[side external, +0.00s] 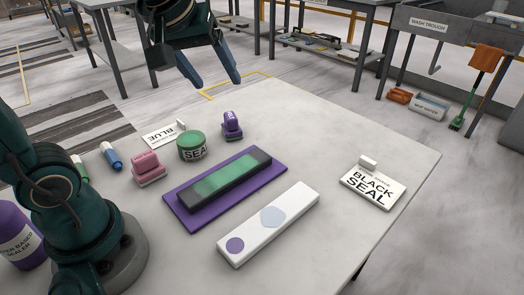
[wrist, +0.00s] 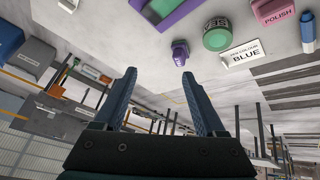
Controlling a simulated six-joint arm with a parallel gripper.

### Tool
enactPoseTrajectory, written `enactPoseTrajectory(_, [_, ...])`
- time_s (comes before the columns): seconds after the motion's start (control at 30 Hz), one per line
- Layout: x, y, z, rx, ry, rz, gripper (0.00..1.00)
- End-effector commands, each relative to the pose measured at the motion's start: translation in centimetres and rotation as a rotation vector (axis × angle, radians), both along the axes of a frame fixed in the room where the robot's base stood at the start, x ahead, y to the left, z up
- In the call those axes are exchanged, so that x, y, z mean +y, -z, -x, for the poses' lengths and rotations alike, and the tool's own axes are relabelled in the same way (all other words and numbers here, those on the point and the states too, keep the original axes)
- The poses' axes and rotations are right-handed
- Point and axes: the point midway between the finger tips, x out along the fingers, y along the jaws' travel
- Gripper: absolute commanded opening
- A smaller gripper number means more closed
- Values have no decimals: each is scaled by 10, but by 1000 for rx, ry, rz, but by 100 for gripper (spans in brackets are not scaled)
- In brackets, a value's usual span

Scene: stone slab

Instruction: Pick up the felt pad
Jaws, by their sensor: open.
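No object carries a readable "felt pad" label, so I cannot tell for sure which one it is. Two small handled blocks look like pads: a purple one (side external: 231,126) near the far edge of the slab and a pink one (side external: 149,169) to its left. The purple block (wrist: 180,52) also shows in the wrist view beyond my fingers, and the pink block (wrist: 272,10), marked POLISH, is at the top right there. My gripper (side external: 218,83) is open and empty, above the far side of the slab and apart from both. Its fingers (wrist: 159,74) also show in the wrist view.
A green SEAL tin (side external: 192,147) stands between the blocks, near a BLUE card (side external: 163,135). A purple mat (side external: 262,181) bears a dark bar with a green top (side external: 222,180). A white slab (side external: 290,217) lies in front. A BLACK SEAL card (side external: 373,187) lies right.

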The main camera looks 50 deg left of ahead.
Motion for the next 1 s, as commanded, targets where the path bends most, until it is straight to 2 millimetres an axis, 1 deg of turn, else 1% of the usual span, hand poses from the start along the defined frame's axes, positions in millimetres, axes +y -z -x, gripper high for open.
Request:
enactPoseTrajectory(0.03, [9, 3, -15, 10, -55, 6, 72])
enactPoseTrajectory(0.1, [21, 7, -34, 16, -131, 14, 72])
enactPoseTrajectory(0.17, [31, 12, -50, 21, -193, 21, 72])
enactPoseTrajectory(0.27, [49, 27, -73, 34, -289, 25, 72])
enactPoseTrajectory(0.37, [68, 48, -93, 56, -372, 25, 72])
enactPoseTrajectory(0.4, [75, 57, -100, 67, -400, 22, 72])
enactPoseTrajectory(0.5, [92, 83, -113, 101, -452, 15, 72])
enactPoseTrajectory(0.6, [103, 108, -118, 144, -473, 5, 72])
enactPoseTrajectory(0.7, [109, 128, -117, 186, -484, 3, 72])
enactPoseTrajectory(0.83, [113, 146, -113, 225, -493, 5, 72])
enactPoseTrajectory(1.0, [120, 163, -114, 229, -497, 5, 72])
